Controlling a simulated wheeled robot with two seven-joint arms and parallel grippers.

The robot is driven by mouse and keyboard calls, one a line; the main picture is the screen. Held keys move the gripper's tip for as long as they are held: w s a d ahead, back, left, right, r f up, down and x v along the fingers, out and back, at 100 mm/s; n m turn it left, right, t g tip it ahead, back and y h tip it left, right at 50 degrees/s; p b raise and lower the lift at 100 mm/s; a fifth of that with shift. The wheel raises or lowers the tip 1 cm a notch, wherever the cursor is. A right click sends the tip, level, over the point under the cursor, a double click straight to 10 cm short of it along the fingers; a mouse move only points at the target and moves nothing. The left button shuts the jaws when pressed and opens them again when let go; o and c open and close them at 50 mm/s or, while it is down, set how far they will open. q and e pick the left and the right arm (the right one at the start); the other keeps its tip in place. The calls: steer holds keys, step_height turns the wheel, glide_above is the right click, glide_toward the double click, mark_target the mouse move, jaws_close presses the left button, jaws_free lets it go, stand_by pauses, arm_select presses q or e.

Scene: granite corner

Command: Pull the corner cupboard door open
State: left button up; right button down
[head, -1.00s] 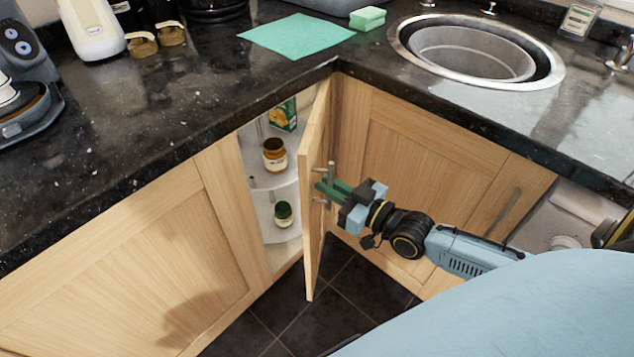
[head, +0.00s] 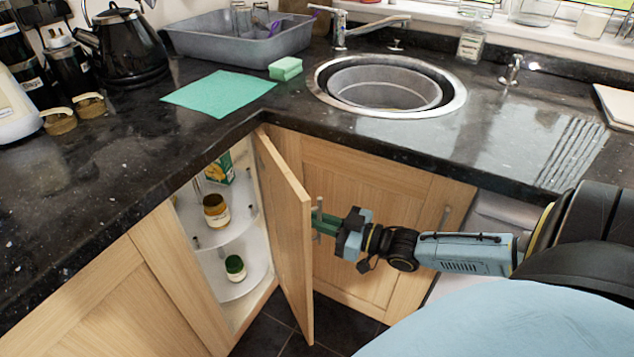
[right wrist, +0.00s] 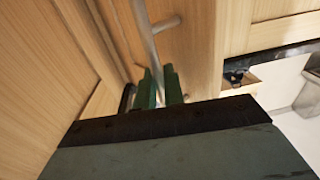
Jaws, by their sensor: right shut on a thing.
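The corner cupboard door (head: 286,225) is light wood and stands swung open, showing curved white shelves (head: 238,285) inside. Its metal bar handle (head: 319,210) is on the face turned to the right. My right gripper (head: 322,222) reaches in from the right with its green fingers shut on the handle. In the right wrist view the handle (right wrist: 152,50) runs down between the two green fingertips (right wrist: 159,88). My left gripper is not in view.
Jars (head: 215,211) and a green box (head: 220,169) stand on the shelves. The granite worktop (head: 130,150) overhangs the cupboards. A closed cupboard front (head: 350,190) lies right of the door, below the sink (head: 385,85). Dark floor tiles (head: 265,335) below are clear.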

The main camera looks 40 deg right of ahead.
steer(key=shift+w, duration=0.1)
steer(key=c, duration=1.6)
jaws_free()
steer(key=shift+c, duration=0.2)
